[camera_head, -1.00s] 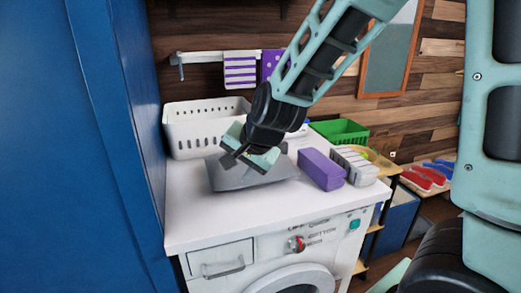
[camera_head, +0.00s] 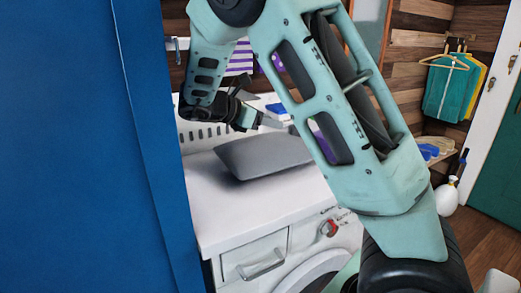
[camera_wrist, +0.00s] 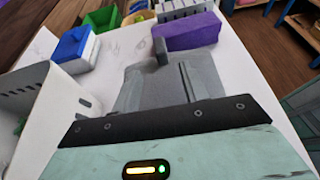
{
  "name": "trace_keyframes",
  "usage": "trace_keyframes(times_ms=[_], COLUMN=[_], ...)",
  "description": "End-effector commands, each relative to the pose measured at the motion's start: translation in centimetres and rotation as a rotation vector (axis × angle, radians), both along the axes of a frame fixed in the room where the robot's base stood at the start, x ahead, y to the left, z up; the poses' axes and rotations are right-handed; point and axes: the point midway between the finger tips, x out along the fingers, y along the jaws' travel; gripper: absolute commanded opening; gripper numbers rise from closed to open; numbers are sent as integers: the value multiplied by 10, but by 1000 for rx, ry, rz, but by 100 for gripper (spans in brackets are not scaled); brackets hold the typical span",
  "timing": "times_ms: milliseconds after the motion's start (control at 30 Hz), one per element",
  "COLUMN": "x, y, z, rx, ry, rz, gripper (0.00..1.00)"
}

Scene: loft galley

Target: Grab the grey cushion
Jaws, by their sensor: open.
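The grey cushion (camera_head: 262,155) lies flat on the white washing machine top (camera_head: 225,205) in the head view. My gripper (camera_head: 262,103) is open and empty, just above and behind the cushion's far side. A finger (camera_wrist: 161,50) shows in front of the cushion in the wrist view. I cannot tell whether the fingers touch it.
A white perforated basket (camera_wrist: 42,115) stands close beside my gripper. A purple block (camera_wrist: 188,32), a blue-and-white item (camera_wrist: 74,48) and a green bin (camera_wrist: 101,20) sit beyond the cushion. A tall blue panel (camera_head: 80,150) borders the left.

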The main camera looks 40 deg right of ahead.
Motion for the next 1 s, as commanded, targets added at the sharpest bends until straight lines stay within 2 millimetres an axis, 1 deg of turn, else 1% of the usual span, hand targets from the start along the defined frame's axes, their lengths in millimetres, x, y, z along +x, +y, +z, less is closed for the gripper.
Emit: trace_keyframes(times_ms=[33,167,400,533,733,767,800,867,900,1000], x=[-2,-5,-13,-15,-15,-15,-15,-15,-15,-14], y=[-6,-17,-47,-54,-54,-54,-54,-54,-54,-54], z=[-1,-7,-23,-26,-27,-27,-27,-27,-27,-26], rx=[0,0,0,2,2,2,2,2,2,2], ry=[2,5,4,3,3,3,3,3,3,2], rz=[0,1,3,6,7,7,7,7,7,7], gripper=[44,44,44,44,44,38,27,10,0,0])
